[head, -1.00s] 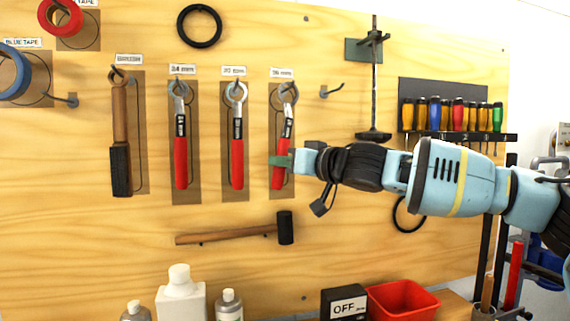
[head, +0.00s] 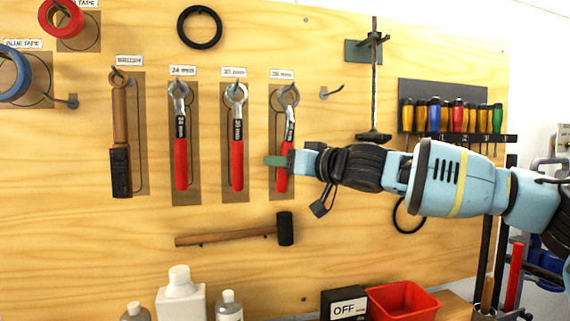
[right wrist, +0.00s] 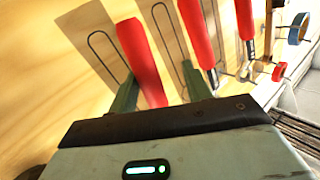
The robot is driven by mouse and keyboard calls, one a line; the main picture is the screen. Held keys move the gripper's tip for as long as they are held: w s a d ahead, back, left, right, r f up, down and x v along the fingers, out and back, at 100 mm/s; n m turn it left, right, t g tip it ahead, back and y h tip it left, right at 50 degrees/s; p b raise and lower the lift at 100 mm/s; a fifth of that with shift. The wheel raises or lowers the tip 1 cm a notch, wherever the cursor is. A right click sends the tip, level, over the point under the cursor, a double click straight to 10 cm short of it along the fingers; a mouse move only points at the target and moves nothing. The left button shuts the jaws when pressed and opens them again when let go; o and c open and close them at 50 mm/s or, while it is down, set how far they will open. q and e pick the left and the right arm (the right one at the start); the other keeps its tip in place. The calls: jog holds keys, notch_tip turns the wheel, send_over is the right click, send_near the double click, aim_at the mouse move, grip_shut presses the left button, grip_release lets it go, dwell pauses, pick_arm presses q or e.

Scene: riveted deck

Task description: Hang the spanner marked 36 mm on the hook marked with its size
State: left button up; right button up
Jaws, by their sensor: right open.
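The spanner (head: 289,126) with a red handle hangs by its ring on the hook under the rightmost size label (head: 283,73), which is small but looks like 36 mm. It hangs against its brown panel, slightly tilted, its lower end to the left. The size on its shank is not legible. My right gripper (head: 277,161) is at the red handle, partly covering it. In the right wrist view, its open fingers (right wrist: 160,90) stand either side of the red handle (right wrist: 140,60), apparently clear of it. My left gripper is not in view.
Two similar spanners, 24 mm (head: 181,150) and one with a blurred label (head: 237,150), hang to the left. A brush (head: 120,140) hangs further left. An empty hook (head: 330,92) sticks out at right. A hammer (head: 285,229) is below; bottles and a red bin (head: 400,300) stand underneath.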

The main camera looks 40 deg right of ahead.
jog(key=shift+s, duration=0.1)
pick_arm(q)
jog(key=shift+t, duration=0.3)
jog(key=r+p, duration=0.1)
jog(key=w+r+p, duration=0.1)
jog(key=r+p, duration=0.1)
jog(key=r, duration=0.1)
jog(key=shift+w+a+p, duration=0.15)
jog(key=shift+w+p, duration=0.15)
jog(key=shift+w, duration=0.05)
pick_arm(e)
jog(key=s, duration=0.7)
jog(key=shift+s+d+r, duration=0.15)
jog(key=shift+s+d, duration=0.1)
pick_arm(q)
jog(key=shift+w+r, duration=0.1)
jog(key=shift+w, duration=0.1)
